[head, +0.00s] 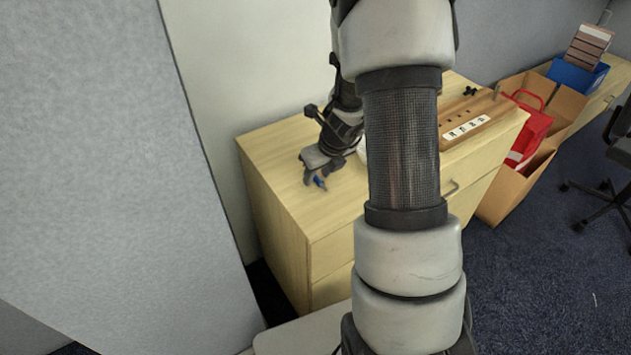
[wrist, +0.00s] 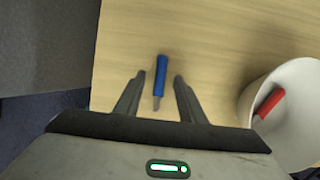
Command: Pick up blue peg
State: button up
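The blue peg (wrist: 161,75) lies on the light wood cabinet top in the wrist view, with a grey tip pointing toward my gripper. It also shows as a small blue spot in the head view (head: 320,183). My gripper (wrist: 155,88) is open, with one finger on each side of the peg and gaps between the fingers and the peg. In the head view my gripper (head: 315,176) is low over the left part of the cabinet top. I cannot tell its exact height above the wood.
A white round container (wrist: 299,84) with a red peg (wrist: 269,103) inside stands to the right. A wooden block with white labels (head: 467,128) lies farther right on the cabinet. The cabinet's left edge is near my gripper. Cardboard boxes (head: 503,195) stand beyond the cabinet.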

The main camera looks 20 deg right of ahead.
jog(key=shift+r, duration=0.1)
grip_shut()
dwell(0.3)
